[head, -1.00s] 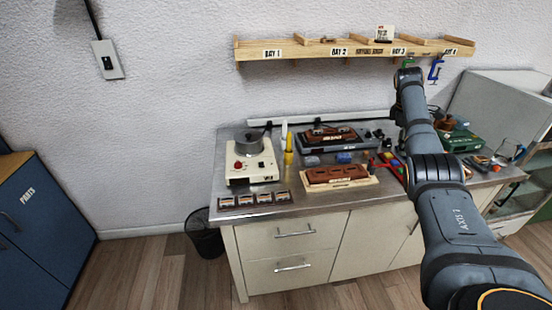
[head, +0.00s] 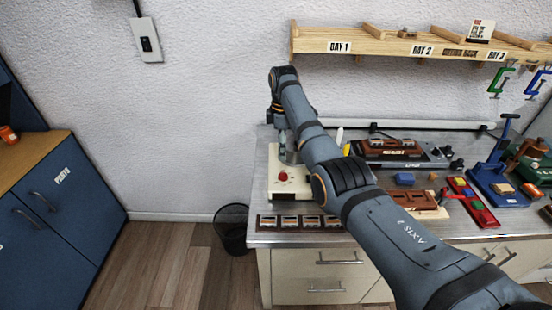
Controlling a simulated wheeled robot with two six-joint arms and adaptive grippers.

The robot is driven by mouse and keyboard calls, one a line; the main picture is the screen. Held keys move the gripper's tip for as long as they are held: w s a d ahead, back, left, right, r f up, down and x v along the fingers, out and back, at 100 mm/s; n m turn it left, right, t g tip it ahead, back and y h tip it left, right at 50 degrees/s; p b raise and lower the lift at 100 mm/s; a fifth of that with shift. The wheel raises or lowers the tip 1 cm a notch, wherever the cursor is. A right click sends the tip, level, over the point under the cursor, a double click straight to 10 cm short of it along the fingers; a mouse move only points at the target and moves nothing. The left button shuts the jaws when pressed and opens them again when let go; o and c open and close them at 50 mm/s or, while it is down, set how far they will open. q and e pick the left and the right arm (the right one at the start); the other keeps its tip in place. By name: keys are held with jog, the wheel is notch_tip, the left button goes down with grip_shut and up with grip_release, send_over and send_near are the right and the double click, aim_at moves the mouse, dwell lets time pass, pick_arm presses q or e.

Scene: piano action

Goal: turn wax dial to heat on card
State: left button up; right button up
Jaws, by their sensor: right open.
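The wax heater is a cream box (head: 291,187) at the left end of the bench, with a red dial (head: 283,176) on its front part. The dial's marks are too small to read. A small white card (head: 481,31) with red and dark print stands on the shelf; its text is not legible. My right gripper (head: 283,152) points down above the back of the heater, behind the dial and apart from it. It is open, with nothing seen in it. My right arm hides most of the pot on the heater. My left gripper is out of view.
Several small framed parts (head: 297,222) lie along the bench's front edge before the heater. A white stick and a yellow tool stand right of it. Brown blocks and a red tray (head: 472,203) lie further right. The wall shelf (head: 385,48) runs above.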

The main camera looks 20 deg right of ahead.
aim_at(283, 173)
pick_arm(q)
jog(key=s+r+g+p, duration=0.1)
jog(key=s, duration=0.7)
pick_arm(e)
jog(key=s+f, duration=0.2)
jog(key=shift+s+a+f, duration=0.1)
jog(key=shift+s+f, duration=0.2)
jog(key=shift+s, duration=0.05)
jog(key=shift+w+f, duration=0.15)
jog(key=shift+f, duration=0.45)
jog(key=shift+w+f, duration=0.15)
jog(key=shift+f, duration=0.45)
notch_tip(283, 173, down, 4)
jog(key=shift+w+r, duration=0.15)
jog(key=shift+f, duration=0.2)
jog(key=shift+c, duration=1.1)
jog(key=c, duration=0.7)
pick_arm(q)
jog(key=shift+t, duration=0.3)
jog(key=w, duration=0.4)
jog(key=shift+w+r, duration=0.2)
pick_arm(e)
grip_shut()
